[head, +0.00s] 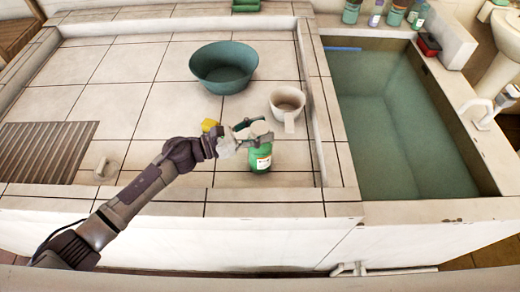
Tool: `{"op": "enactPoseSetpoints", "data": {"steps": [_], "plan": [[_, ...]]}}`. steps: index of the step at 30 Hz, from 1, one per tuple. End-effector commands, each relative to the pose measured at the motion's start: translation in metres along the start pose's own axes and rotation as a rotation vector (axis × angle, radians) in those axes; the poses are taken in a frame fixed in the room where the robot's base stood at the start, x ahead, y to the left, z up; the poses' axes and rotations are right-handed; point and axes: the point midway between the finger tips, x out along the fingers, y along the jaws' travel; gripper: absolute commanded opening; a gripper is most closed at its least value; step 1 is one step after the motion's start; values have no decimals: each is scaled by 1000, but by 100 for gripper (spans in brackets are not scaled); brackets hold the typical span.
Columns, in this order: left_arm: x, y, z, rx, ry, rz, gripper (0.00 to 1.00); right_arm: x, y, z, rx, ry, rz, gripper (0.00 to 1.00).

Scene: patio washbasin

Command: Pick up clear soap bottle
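A small bottle with green contents or body (260,160), a white-orange label and a pale cap stands upright on the tiles near the front edge. I cannot tell whether its wall is clear. My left gripper (257,131) reaches in from the left at the height of its cap. Its fingers are spread, one on the far side and one on the near side of the cap. I cannot tell whether they touch it. Several other small bottles (376,14) stand on the ledge at the back right. My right gripper is not in view.
A white dipper (287,103) stands just behind the bottle, with a green basin (223,67) farther back. A yellow item (208,125) lies beside my wrist. A low tiled wall (330,130) separates the floor from a water tank (400,125). The left tiles are mostly free.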

Motion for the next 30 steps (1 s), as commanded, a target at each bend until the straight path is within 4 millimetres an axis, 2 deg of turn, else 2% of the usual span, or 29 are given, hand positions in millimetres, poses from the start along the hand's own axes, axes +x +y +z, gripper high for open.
{"op": "enactPoseSetpoints", "data": {"steps": [1, 6, 7, 20, 30], "plan": [[0, 0, 0, 0, 0, 0, 30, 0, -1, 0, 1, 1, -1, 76], [0, 0, 0, 0, 0, 0, 2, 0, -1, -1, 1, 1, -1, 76], [0, 0, 0, 0, 0, 0, 0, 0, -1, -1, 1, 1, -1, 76], [0, 0, 3, 2, -2, 0, 0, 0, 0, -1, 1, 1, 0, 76], [0, 1, 27, 4, -3, 0, 0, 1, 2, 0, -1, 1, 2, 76]]}}
